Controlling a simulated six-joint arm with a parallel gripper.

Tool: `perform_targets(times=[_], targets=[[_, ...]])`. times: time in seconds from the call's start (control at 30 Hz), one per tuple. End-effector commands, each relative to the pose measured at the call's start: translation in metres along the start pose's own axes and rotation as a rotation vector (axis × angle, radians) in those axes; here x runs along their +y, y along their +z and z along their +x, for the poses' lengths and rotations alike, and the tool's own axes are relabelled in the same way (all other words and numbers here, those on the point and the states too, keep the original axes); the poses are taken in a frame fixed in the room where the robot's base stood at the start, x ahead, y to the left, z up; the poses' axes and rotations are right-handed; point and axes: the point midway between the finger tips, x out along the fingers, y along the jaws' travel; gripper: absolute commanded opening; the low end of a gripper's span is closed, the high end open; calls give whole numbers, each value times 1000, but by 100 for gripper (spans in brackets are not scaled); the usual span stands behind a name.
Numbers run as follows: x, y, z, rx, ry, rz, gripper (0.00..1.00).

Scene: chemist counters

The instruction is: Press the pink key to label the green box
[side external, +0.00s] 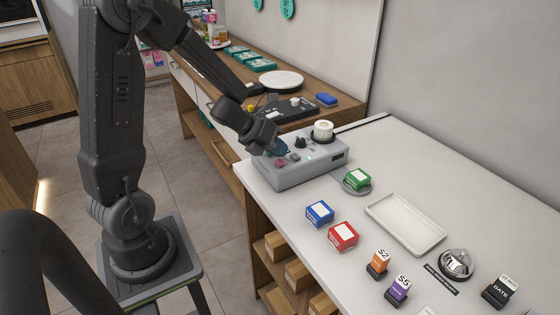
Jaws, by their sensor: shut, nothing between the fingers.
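A grey labelling machine (310,171) stands at the counter's near left end. On its top are a pink key (280,162), dark knobs, a small green light and a white roll (323,130). My gripper (281,151) is over the left part of the machine's top, shut and empty, close to the pink key. I cannot tell whether the fingertips touch anything there.
A blue box (320,212) and a red box (343,235) stand in front. A white tray (405,222), a bell (456,264), orange (378,263) and purple (398,289) stamps and a black date stamp (499,291) are to the right. A wooden counter (245,58) is behind.

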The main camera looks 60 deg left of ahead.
Motion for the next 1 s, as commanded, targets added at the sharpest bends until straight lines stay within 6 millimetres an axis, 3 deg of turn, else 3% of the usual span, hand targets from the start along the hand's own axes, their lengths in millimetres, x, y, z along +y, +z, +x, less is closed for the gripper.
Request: perform_targets(times=[0.53, 1.0], targets=[[-5, 5, -6, -1, -1, 2, 0], [-26, 26, -36, -2, -1, 3, 0]])
